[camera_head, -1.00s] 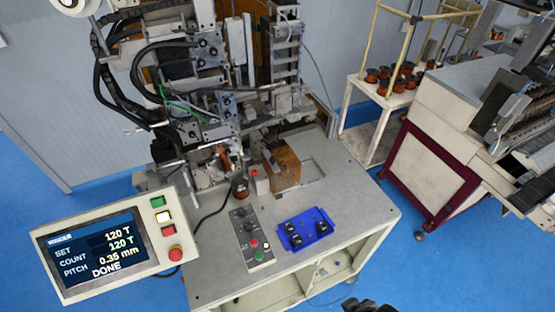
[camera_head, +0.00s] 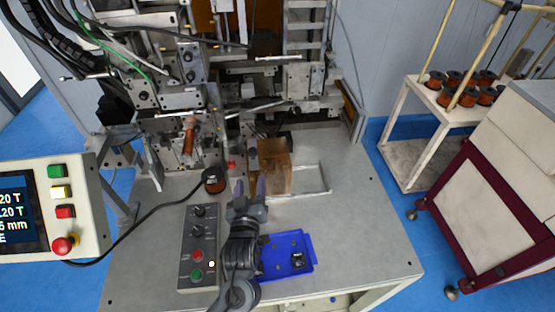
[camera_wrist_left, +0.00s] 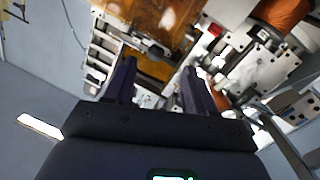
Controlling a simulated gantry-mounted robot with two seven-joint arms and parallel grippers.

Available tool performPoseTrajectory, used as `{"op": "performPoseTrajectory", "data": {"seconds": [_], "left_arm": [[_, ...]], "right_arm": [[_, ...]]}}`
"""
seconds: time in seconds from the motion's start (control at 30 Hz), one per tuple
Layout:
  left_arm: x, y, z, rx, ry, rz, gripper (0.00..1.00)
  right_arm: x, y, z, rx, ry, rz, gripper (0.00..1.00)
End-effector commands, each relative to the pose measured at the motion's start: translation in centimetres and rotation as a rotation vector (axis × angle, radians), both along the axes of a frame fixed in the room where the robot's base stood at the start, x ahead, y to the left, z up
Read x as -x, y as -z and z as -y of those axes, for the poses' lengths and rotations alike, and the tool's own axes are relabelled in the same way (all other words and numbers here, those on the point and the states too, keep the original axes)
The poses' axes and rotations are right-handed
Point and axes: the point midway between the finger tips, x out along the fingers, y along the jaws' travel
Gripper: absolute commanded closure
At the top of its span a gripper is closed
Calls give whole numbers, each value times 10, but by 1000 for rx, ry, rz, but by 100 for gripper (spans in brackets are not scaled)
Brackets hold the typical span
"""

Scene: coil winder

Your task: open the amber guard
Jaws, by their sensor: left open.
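The amber guard (camera_head: 274,165) is a small see-through amber-brown box on the machine table, below the winding head. A pale rectangular frame lies to its right. Amber panels, probably this guard (camera_wrist_left: 145,62), fill the upper middle of the left wrist view. My right gripper is not in view.
A button box (camera_head: 198,247) stands left of my arm. A blue tray (camera_head: 305,242) is partly behind my arm, with a dark part in it. A dark round part (camera_head: 213,180) with a cable sits left of the gripper. The control panel (camera_head: 85,215) is at far left. The table's right side is clear.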

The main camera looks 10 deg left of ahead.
Motion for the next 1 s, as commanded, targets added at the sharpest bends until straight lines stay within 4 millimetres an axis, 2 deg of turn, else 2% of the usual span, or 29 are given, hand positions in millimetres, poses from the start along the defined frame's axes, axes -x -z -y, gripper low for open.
{"op": "performPoseTrajectory", "data": {"seconds": [0.03,0.2,0.37,0.8,1.0], "left_arm": [[-5,-1,1,0,3,24,45],[-17,-15,1,1,4,59,45],[-32,-18,-2,-1,4,63,45],[-98,-18,-17,-1,3,62,45],[-115,-17,-20,0,4,61,45]], "right_arm": [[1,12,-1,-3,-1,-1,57],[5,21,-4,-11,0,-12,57],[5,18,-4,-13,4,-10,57],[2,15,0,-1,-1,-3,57],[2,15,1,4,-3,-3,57]]}}
